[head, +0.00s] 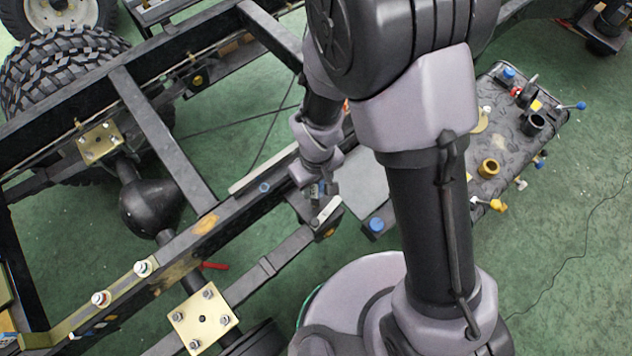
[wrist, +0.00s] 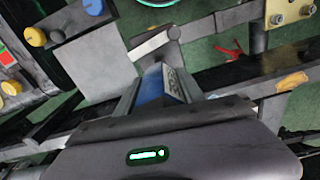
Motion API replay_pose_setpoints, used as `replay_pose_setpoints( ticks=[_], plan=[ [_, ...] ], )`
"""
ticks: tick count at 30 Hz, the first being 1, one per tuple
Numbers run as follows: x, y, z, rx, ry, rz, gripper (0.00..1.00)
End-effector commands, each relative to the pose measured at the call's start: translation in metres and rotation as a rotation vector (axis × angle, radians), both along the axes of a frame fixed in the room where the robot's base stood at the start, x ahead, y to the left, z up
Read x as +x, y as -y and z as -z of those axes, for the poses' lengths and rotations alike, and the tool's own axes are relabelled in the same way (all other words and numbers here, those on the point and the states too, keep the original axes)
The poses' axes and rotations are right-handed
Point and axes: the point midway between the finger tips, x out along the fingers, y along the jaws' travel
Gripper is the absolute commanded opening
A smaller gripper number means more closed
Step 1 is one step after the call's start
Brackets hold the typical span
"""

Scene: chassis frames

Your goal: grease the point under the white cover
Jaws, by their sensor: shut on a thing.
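My gripper (head: 318,188) is down beside the chassis rail, near the middle of the head view. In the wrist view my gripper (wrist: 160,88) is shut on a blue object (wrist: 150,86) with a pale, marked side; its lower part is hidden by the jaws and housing. A flat white piece (head: 328,210), which looks like the white cover, lies just beyond the held object. In the wrist view this white cover (wrist: 151,45) lies tilted, beside a dark round knob. I cannot tell whether a grease point is exposed or whether the held object touches anything.
The dark chassis rail (head: 232,225) runs diagonally past my gripper. A red lever (head: 215,266) sticks out below it. A grey plate (head: 365,188) and a blue cap (head: 376,224) are close by. A tray (head: 560,118) with several fittings is at the right. Green floor is open beyond it.

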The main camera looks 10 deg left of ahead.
Motion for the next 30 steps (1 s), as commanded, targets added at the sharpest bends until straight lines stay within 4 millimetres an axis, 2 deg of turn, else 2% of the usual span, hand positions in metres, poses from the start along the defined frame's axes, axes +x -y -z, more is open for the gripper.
replay_pose_setpoints(
  ticks=[30],
  plan=[
    [0.0003, -0.0002, 0.0075, 0.001, 0.001, 0.000, 0.00]
  ],
)
